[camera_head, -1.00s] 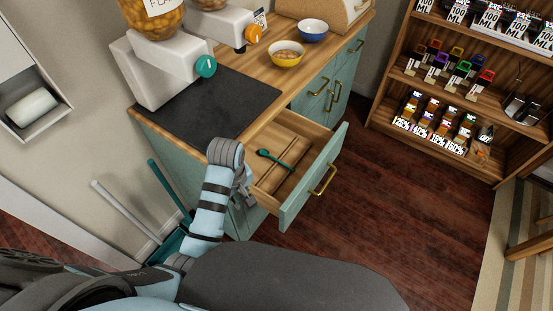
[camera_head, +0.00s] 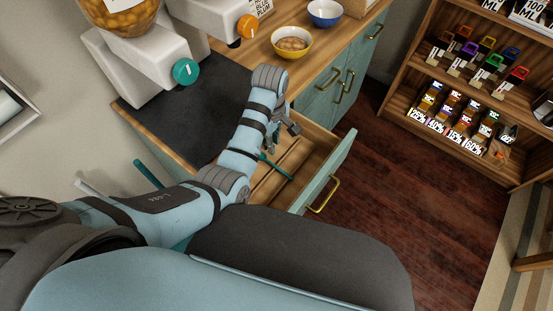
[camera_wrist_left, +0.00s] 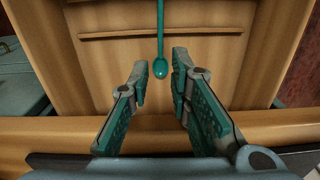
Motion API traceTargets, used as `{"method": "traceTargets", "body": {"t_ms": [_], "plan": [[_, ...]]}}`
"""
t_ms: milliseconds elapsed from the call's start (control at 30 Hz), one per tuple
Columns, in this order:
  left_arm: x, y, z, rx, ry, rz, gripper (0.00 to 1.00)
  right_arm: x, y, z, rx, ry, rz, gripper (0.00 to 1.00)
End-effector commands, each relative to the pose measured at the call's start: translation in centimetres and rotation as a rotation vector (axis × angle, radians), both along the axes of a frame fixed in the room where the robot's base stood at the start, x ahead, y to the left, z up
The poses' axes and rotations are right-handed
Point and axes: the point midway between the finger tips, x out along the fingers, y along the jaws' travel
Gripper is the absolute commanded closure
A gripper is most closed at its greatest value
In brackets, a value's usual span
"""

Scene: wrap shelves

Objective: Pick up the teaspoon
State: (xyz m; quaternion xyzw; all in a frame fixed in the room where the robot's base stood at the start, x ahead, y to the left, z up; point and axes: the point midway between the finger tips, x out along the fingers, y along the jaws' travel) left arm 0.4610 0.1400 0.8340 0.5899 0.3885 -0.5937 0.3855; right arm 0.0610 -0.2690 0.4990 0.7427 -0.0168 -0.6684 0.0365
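The teal teaspoon (camera_head: 278,170) lies in the open wooden drawer (camera_head: 318,158). In the left wrist view, the teaspoon (camera_wrist_left: 160,35) points away from me, its bowl end nearest. My left gripper (camera_head: 275,138) is over the drawer's inner side, close to the teaspoon, and covers part of it in the head view. In the left wrist view, my left gripper (camera_wrist_left: 160,66) is open, with the spoon's bowl showing between the fingertips. I cannot tell the height gap between them. My right gripper is not in view.
The countertop edge runs beside my left arm. A dark mat (camera_head: 180,110), dispensers with a teal knob (camera_head: 185,71), a yellow bowl (camera_head: 292,43) and a blue bowl (camera_head: 325,12) are on the counter. A shelf unit (camera_head: 405,75) stands at the right, past clear floor.

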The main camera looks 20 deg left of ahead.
Motion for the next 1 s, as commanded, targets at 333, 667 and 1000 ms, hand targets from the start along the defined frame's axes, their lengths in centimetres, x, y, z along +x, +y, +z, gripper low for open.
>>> {"method": "traceTargets", "body": {"t_ms": [333,667,1000], "plan": [[-0.1,-0.2,-7.2,-0.001,0.001,0.000,0.81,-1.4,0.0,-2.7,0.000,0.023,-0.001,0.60],[-0.1,-0.7,-11.4,0.000,-0.001,0.000,0.81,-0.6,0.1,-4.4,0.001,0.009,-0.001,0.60],[-0.1,-0.7,-11.2,0.000,-0.001,0.000,1.00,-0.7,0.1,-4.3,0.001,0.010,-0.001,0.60]]}}
